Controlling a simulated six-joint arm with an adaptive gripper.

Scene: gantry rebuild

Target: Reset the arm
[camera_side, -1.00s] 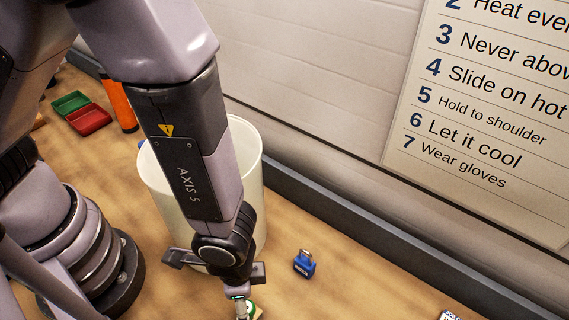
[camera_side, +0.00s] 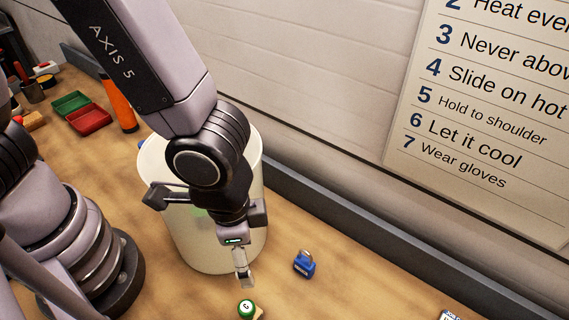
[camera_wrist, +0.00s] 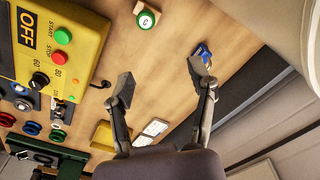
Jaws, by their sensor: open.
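My gripper (camera_side: 243,275) hangs above the wooden bench in front of the white bin, empty. In the wrist view my gripper (camera_wrist: 163,78) shows its two fingers spread wide apart with nothing between them.
The white bin (camera_side: 180,235) stands close behind my wrist. A blue padlock (camera_side: 304,264) lies to the right. Green and red trays (camera_side: 90,119) and an orange cylinder (camera_side: 119,105) are at back left. A yellow control box (camera_wrist: 62,45) fills the wrist view's left.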

